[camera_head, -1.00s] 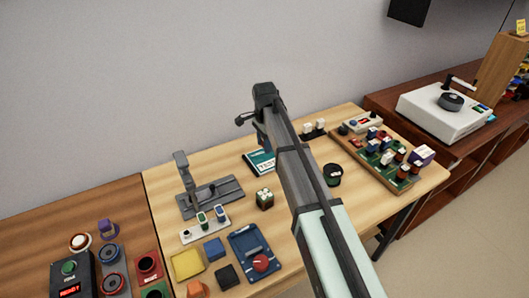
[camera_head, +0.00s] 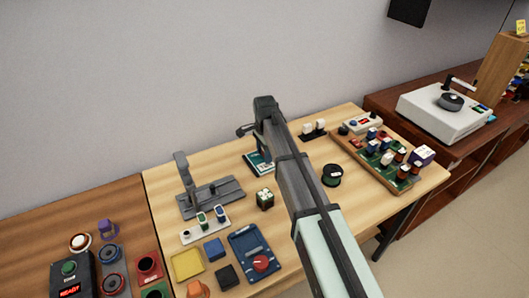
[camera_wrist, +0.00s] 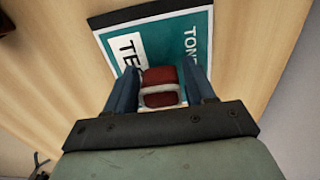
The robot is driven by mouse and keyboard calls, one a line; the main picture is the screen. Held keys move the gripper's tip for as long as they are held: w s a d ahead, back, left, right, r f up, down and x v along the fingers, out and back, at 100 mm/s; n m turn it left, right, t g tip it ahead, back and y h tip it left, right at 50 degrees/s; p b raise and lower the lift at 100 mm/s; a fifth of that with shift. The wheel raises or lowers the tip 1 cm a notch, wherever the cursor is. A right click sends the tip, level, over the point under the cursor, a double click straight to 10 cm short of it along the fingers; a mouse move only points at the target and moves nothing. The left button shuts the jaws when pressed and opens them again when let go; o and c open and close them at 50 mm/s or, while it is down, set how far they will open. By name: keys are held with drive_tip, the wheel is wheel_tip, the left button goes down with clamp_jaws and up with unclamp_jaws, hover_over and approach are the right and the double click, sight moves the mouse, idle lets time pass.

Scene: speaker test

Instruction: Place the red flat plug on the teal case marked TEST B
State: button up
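The teal case (camera_head: 257,164) lies on the light wooden table, and my arm hides part of it. In the wrist view the case (camera_wrist: 160,40) has a black edge, a white label with "TE" showing, and "TON" lettering; the rest is covered. The red flat plug (camera_wrist: 159,77), dark red with a pale band, is between my gripper's blue fingers (camera_wrist: 161,88), over the case. The fingers appear closed against its sides. I cannot tell whether the plug touches the case. In the head view my gripper (camera_head: 264,150) points down at the case.
A grey stand (camera_head: 210,198) is left of the case. A green tray of parts (camera_head: 385,158) is at the right. Bare table lies between these.

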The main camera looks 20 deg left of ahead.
drive_tip(key=shift+o, duration=1.2)
wheel_tip(320, 180, up, 12)
drive_tip(key=shift+r, duration=0.15)
